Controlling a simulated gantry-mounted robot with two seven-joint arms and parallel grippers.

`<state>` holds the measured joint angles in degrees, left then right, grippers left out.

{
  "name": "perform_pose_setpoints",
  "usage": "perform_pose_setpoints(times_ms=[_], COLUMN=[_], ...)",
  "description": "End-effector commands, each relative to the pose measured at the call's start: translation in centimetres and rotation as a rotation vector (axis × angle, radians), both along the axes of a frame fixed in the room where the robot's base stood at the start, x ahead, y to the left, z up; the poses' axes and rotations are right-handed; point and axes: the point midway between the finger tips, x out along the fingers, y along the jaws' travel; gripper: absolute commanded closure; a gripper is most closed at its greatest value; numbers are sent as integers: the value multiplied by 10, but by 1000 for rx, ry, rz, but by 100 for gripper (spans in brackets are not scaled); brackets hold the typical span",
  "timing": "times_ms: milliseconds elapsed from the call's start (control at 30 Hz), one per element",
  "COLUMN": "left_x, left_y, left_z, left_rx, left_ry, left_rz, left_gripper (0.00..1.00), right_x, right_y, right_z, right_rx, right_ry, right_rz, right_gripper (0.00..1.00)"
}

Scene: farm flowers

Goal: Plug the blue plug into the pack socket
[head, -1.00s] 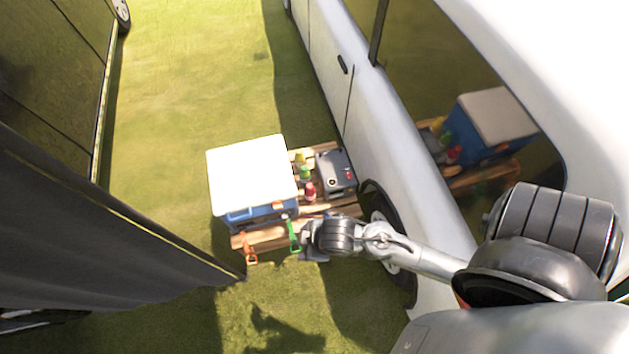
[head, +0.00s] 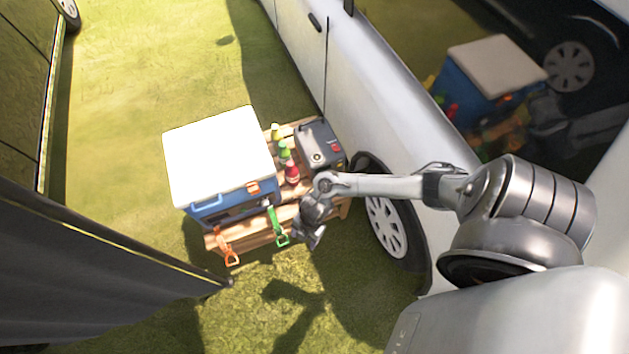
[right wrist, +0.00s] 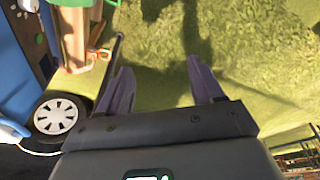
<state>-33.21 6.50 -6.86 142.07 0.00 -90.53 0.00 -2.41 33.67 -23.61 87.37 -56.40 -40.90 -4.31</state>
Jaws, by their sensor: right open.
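The grey power pack (head: 320,145) stands on the wooden pallet (head: 255,236) beside the white van, with a round socket-like spot and a red spot on its top. I cannot make out the blue plug in either view. My right gripper (head: 311,238) hangs in front of the pallet's near edge, below and nearer than the pack. In the right wrist view its two purple-grey fingers (right wrist: 163,85) stand apart with only grass between them, so it is open and empty. My left gripper is not in view.
A blue cooler (head: 222,206) with a white lid and several coloured bottles (head: 285,155) share the pallet. Orange (head: 231,255) and green (head: 277,227) hand tools hang at its front edge. The van (head: 365,105) bounds the right, dark fabric (head: 90,240) the left. Grass lies in front.

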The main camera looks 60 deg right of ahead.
Motion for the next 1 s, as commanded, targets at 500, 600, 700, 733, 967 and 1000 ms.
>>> perform_pose_setpoints(times_ms=[500, 600, 700, 733, 967, 1000], left_x=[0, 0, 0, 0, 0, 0], left_y=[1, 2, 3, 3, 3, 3], left_z=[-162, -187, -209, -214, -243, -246], left_rx=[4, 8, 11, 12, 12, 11], left_ry=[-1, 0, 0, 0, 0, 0], left_rz=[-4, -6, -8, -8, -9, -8], left_gripper=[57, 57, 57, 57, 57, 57], right_x=[53, 64, 75, 78, 94, 96], right_y=[-152, -177, -199, -206, -238, -241], right_z=[-132, -144, -151, -153, -159, -159], right_rx=[-141, -165, -188, -194, -226, -229], right_ry=[81, 82, 78, 77, 68, 65], right_rz=[58, 50, 39, 34, 12, 9], right_gripper=[34, 34, 34, 34, 34, 34])
